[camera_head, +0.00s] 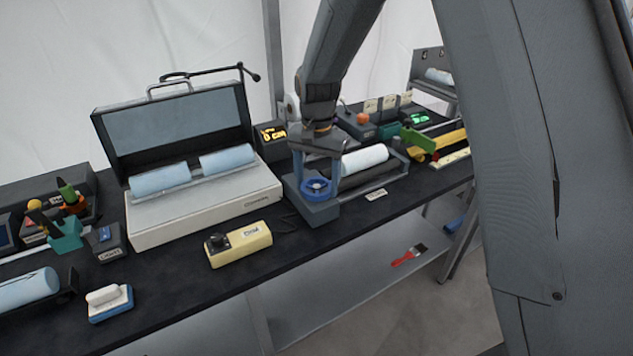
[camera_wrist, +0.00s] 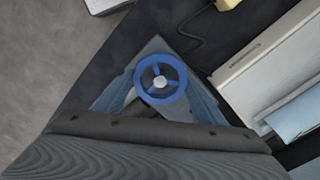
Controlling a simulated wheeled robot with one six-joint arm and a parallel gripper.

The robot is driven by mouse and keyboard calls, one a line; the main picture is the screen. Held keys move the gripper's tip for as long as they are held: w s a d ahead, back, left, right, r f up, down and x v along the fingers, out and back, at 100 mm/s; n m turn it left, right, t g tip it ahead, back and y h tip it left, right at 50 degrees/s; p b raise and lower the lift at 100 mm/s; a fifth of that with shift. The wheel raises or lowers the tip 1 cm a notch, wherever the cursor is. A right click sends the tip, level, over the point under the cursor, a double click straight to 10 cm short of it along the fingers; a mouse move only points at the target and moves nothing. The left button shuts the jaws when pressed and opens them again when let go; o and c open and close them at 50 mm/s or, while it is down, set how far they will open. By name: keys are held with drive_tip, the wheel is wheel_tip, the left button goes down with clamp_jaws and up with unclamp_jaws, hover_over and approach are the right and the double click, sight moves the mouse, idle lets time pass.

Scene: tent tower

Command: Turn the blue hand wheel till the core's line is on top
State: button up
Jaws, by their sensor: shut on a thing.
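The blue hand wheel (camera_head: 317,188) sits on the front end of a grey cradle (camera_head: 318,214). It also shows in the wrist view (camera_wrist: 160,81), with spokes and a pale hub. A white core (camera_head: 364,160) lies in the cradle behind the wheel; I cannot make out a line on it. My gripper (camera_head: 319,172) is over the wheel, pointing down, its fingers on either side of it and shut on it. The wrist housing hides part of the cradle in the wrist view.
An open case (camera_head: 205,205) with two light-blue rolls stands left of the cradle. A cream box with a black knob (camera_head: 239,244) is in front of it. A blue-white eraser-like block (camera_head: 110,302) lies at the front left. The arm column hides the right side.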

sight(315, 186)
drive_tip(key=n, duration=0.4)
drive_tip(key=shift+n, duration=0.3)
drive_tip(key=n, duration=0.5)
drive_tip(key=shift+a+n, duration=0.1)
drive_tip(key=shift+n, duration=0.2)
drive_tip(key=n, duration=0.5)
drive_tip(key=shift+a, duration=0.1)
drive_tip(key=n, duration=0.5)
drive_tip(key=shift+n, duration=0.4)
drive_tip(key=o, duration=1)
drive_tip(key=shift+s, duration=0.1)
drive_tip(key=shift+o, duration=0.2)
drive_tip(key=shift+r+b, duration=1.2)
drive_tip(key=shift+r, duration=2.75)
